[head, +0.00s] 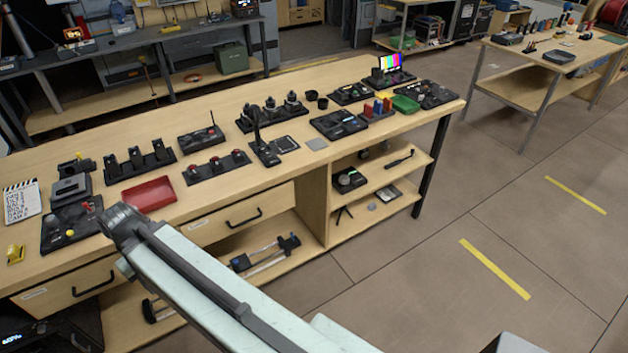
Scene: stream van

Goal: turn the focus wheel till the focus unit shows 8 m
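No unit in the head view can be made out for certain as the focus unit, and no distance figure is legible. Several dark control units stand on the long wooden bench (245,178). One dark unit (70,227) with red and yellow knobs is at the near left end. A flat dark panel (338,124) with small controls is right of the middle. Which of these carries the focus wheel, I cannot tell. My pale arm reaches in from the bottom, its dark joint by the bench's near left edge. No gripper fingers show.
A red tray (148,194) and a clapperboard (20,202) are on the bench's left part. A colour-bar monitor (389,68) and green tray (405,104) are at its far right. Open shelves (400,165) sit below. The floor (440,225) to the right is clear.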

